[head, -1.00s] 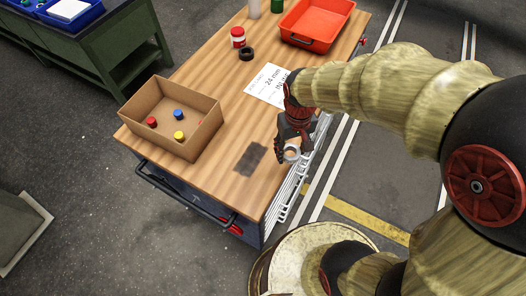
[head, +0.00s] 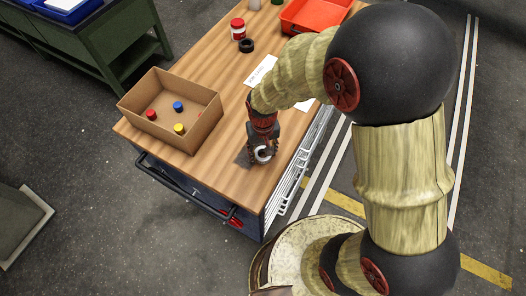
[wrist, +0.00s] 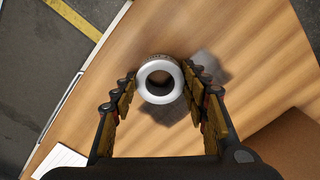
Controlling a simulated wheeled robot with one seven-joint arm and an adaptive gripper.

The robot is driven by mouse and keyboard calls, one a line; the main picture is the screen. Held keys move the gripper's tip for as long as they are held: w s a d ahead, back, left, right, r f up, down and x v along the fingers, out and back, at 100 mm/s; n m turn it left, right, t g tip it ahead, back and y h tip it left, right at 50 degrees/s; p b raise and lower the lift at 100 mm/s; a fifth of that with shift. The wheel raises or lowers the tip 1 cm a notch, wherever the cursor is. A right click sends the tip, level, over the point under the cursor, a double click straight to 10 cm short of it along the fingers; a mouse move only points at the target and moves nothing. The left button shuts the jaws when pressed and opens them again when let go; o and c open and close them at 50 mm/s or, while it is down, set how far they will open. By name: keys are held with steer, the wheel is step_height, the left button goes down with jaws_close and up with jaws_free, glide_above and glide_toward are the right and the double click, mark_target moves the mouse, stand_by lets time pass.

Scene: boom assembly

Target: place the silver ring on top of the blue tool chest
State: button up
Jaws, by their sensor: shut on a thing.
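The silver ring (head: 264,154) is held between the fingers of my gripper (head: 261,148), over the front part of the tool chest. In the wrist view the ring (wrist: 160,98) faces the camera, with both fingers of my gripper (wrist: 160,82) against its sides. A dark shadow lies on the wood close beside the ring and gripper. The ring looks low over the top; I cannot tell whether it touches.
An open cardboard box (head: 160,134) with red, blue and yellow caps stands left of my gripper. Behind are a white paper (head: 259,70), a black ring (head: 247,46), a red-and-white jar (head: 238,29) and an orange tray (head: 310,15). Wood around the gripper is clear.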

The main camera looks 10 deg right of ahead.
steer(key=shift+f, duration=0.15)
steer(key=o, duration=1.5)
steer(key=shift+o, duration=0.3)
step_height(320, 180, up, 12)
steer(key=s+d+r+t, duration=0.2)
steer(key=s+d+r, duration=0.4)
steer(key=r, duration=0.3)
steer(key=s+d+r+m+t, duration=0.1)
steer(key=s+d+r+t, duration=0.2)
steer(key=s+d+r, duration=0.3)
step_height(320, 180, up, 4)
steer(key=shift+s+f+t+p, duration=0.1)
steer(key=shift+s+t+p, duration=0.15)
steer(key=shift+t+p, duration=0.1)
